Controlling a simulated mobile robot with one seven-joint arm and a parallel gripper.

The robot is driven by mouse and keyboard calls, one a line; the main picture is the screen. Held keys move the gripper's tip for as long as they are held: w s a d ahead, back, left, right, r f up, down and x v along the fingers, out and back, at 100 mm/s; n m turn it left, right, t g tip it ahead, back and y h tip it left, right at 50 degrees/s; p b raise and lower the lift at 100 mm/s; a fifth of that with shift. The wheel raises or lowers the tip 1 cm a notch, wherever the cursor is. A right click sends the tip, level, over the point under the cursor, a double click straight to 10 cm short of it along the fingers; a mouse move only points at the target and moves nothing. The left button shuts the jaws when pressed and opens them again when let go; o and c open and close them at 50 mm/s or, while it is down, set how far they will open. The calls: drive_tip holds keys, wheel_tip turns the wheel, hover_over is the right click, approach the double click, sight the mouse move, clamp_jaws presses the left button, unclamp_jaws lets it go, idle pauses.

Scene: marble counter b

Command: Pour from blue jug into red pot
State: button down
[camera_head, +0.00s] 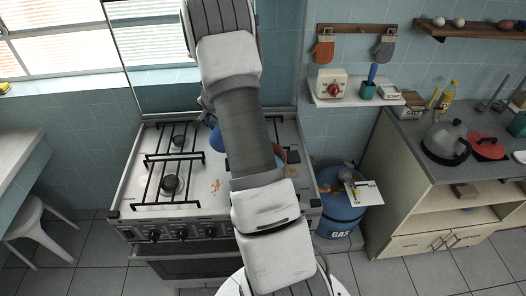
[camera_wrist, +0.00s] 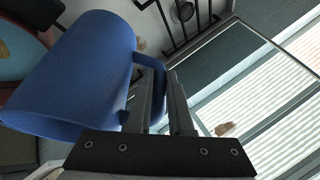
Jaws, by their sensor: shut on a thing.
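The blue jug (camera_wrist: 75,75) fills the left of the wrist view, with its handle (camera_wrist: 152,80) between my fingers. My gripper (camera_wrist: 168,105) is shut on that handle. In the head view only a small part of the blue jug (camera_head: 215,137) shows left of my arm, above the stove. The red pot (camera_head: 282,157) is mostly hidden behind my arm on the stove's right side. Part of the red pot (camera_wrist: 22,24) shows at the upper left edge of the wrist view, beyond the jug. The jug's exact tilt and its contents cannot be told.
The stove (camera_head: 190,187) has black grates (camera_head: 172,160) on its left. A blue gas cylinder (camera_head: 338,212) stands right of it. A counter at the right holds a grey kettle (camera_head: 445,140) and a red lidded pan (camera_head: 487,147). A small shelf (camera_head: 352,97) hangs on the wall.

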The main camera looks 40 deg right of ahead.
drive_tip(key=shift+w+a+r+p, duration=0.15)
drive_tip(key=shift+w+r+p, duration=0.15)
drive_tip(key=shift+p, duration=0.5)
drive_tip(key=shift+f+b, duration=0.45)
drive_tip(key=shift+w+f+g+b, duration=0.1)
drive_tip(key=shift+w+g+b, duration=0.05)
drive_tip(key=shift+g+b, duration=0.15)
drive_tip(key=shift+w+a+f, duration=0.1)
drive_tip(key=shift+b, duration=0.4)
drive_tip(key=shift+w+a+f+n+g+h+p, duration=0.15)
drive_tip(key=shift+w+f+n+g+h+p, duration=0.25)
drive_tip(key=shift+g, duration=0.35)
drive_tip(key=shift+w+a+f+n+g+h+p, duration=0.1)
drive_tip(key=shift+w+a+f+g+h, duration=0.1)
drive_tip(key=shift+w+f+g, duration=0.45)
drive_tip(key=shift+w+a+f+n+g+h+p, duration=0.2)
drive_tip(key=shift+w+g+h, duration=0.15)
drive_tip(key=shift+g, duration=0.55)
drive_tip(key=shift+a, duration=0.1)
